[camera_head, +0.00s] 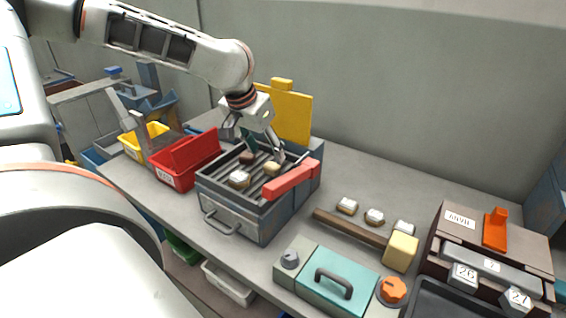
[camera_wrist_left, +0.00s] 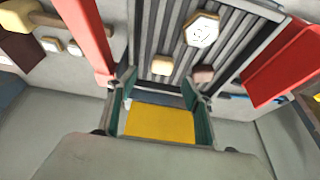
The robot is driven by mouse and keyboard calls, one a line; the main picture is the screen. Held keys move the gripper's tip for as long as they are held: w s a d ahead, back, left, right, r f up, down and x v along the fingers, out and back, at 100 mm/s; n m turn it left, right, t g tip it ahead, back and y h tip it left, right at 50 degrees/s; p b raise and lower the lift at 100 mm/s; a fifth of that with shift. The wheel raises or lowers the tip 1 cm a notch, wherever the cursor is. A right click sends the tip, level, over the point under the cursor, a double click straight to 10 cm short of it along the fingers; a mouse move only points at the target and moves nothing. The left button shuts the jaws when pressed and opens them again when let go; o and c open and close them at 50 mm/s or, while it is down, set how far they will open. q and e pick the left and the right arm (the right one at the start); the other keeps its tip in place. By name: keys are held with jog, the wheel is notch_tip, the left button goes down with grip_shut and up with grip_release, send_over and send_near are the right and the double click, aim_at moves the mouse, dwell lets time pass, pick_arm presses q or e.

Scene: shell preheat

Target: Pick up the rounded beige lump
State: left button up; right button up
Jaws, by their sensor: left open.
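The rounded beige lump (camera_head: 271,168) lies on the ribbed plate of the grey box (camera_head: 228,205). It also shows in the left wrist view (camera_wrist_left: 161,66), just beyond the fingertips and roughly between them. A brown lump (camera_head: 246,157) and a white faceted piece with a marked top (camera_head: 238,179) lie on the same plate. In the wrist view the brown lump (camera_wrist_left: 203,75) is close to the right fingertip. My left gripper (camera_head: 264,154) is open and empty, pointing down over the back of the plate. It also shows in the wrist view (camera_wrist_left: 161,84). My right gripper is not in view.
A red bar (camera_head: 291,179) lies along the box's right side, close to the beige lump. A yellow panel (camera_head: 291,115) stands behind. A red bin (camera_head: 183,160) is to the left. A mallet (camera_head: 398,250), white-topped pieces (camera_head: 374,216) and a teal case (camera_head: 330,280) are to the right.

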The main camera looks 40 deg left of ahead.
aim_at(272, 165)
pick_arm(q)
jog(key=shift+s+b+x, duration=0.2)
jog(key=shift+b+x, duration=0.1)
jog(key=shift+x, duration=0.7)
jog(key=shift+w+a+f, duration=0.1)
jog(key=shift+w+f, duration=0.05)
jog(key=shift+f, duration=0.2)
jog(key=x, duration=0.2)
jog(key=b+x, duration=0.1)
jog(key=x, duration=0.1)
jog(key=shift+w+a+f, duration=0.2)
jog(key=shift+w+a, duration=0.05)
jog(key=shift+w, duration=0.2)
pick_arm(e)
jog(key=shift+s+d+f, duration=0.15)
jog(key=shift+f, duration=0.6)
pick_arm(q)
jog(key=shift+c, duration=0.4)
jog(key=c, duration=1.1)
